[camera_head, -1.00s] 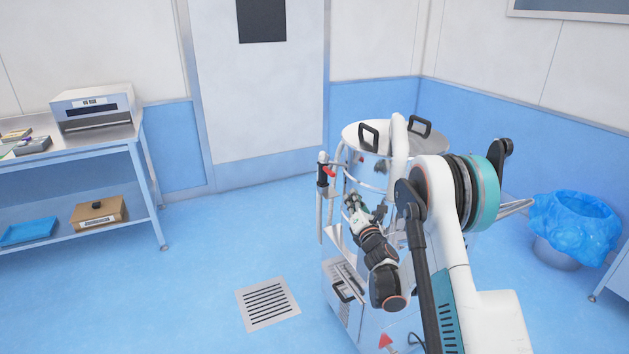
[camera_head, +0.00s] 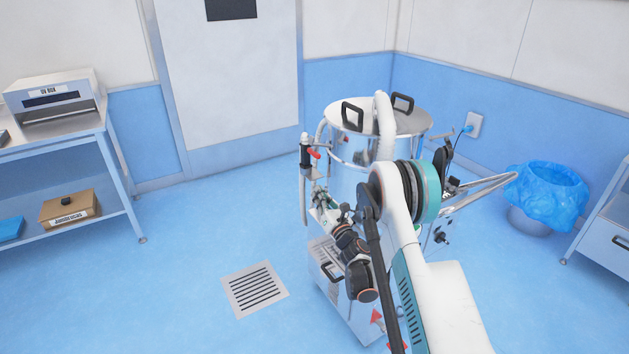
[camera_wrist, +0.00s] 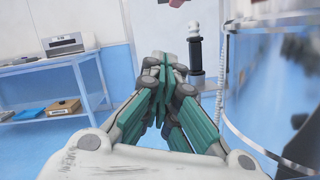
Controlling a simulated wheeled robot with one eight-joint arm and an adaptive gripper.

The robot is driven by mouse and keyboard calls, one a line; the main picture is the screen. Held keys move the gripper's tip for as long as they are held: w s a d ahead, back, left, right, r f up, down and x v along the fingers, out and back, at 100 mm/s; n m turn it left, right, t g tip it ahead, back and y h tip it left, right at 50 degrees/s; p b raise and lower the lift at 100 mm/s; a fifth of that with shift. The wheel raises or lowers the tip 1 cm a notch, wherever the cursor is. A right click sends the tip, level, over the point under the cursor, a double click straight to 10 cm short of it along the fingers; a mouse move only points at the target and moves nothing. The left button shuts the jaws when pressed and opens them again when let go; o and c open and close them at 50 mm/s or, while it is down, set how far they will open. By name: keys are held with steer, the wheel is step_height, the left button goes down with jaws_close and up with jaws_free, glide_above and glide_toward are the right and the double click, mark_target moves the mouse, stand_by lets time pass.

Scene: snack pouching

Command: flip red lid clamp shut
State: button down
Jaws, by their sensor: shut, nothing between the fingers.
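A steel vessel with a flat lid (camera_head: 360,117) stands in the middle of the head view. A small red lever (camera_head: 314,154), which looks like the red clamp, sticks out by a black and white post (camera_head: 305,152) at the vessel's left side. I cannot tell its exact position. My gripper (camera_wrist: 165,66) is shut and empty. In the head view, my gripper (camera_head: 319,198) is low beside the vessel, below the red lever.
The curved vessel wall (camera_wrist: 250,75) is close on the right in the wrist view. A shelf table (camera_head: 60,137) stands at the left and a blue-lined bin (camera_head: 545,195) at the right. The floor around the drain grate (camera_head: 255,290) is clear.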

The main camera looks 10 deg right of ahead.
steer(key=w+r+b, duration=0.4)
steer(key=w+r, duration=0.2)
steer(key=w, duration=0.3)
steer(key=shift+a, duration=0.35)
steer(key=shift+w+a, duration=0.1)
steer(key=shift+a+r+m, duration=0.15)
steer(key=shift+r+m, duration=0.2)
steer(key=shift+m, duration=0.25)
